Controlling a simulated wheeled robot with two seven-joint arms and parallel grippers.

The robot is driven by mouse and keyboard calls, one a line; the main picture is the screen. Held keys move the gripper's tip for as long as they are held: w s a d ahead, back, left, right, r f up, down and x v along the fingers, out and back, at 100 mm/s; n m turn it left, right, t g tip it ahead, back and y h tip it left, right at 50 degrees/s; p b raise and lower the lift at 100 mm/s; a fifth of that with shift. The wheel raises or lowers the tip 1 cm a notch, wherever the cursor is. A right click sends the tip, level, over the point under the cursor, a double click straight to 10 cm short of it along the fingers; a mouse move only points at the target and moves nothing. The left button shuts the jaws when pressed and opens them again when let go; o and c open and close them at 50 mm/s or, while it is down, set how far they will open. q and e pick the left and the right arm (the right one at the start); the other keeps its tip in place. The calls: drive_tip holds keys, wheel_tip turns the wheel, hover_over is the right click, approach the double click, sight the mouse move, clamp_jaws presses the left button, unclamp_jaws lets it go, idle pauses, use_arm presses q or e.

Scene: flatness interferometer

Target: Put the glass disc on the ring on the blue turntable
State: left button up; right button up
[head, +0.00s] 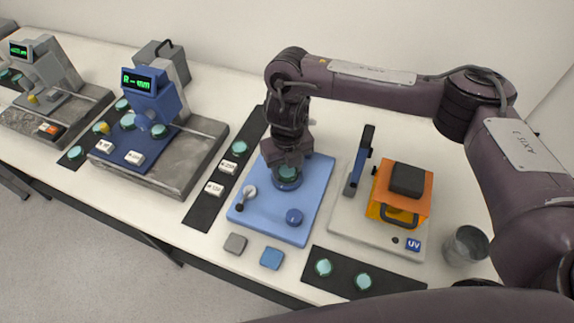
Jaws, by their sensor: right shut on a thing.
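The blue turntable unit is a light-blue plate (261,214) in the middle of the table. A round dark-blue holder (287,184) stands near its back edge. A teal glass disc (288,171) shows over this holder, partly hidden by the jaws. My right gripper (287,162) points down there and is shut on the disc. I cannot tell whether the disc touches the ring, which is mostly hidden. The plate also carries a silver-and-black lever (247,196) and a blue knob (294,217). My left gripper is not in view.
Black strips with teal discs lie left (212,188) and front right (343,279) of the plate. An orange UV unit (402,191) and metal cup (465,246) stand right. A blue display instrument (153,100) stands left. Grey (235,243) and blue (272,258) pads lie in front.

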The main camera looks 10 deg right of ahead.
sight(286, 171)
drive_tip(key=shift+s+f+b, duration=0.4)
drive_tip(key=shift+f+b, duration=0.15)
drive_tip(key=shift+f, duration=0.05)
drive_tip(key=o, duration=1)
drive_tip(key=shift+a+r, duration=0.15)
drive_tip(key=r, duration=0.3)
drive_tip(key=w+r+p, duration=0.1)
drive_tip(key=r, duration=0.1)
drive_tip(key=shift+d, duration=0.35)
wheel_tip(286, 171, up, 8)
drive_tip(key=shift+s+a, duration=0.2)
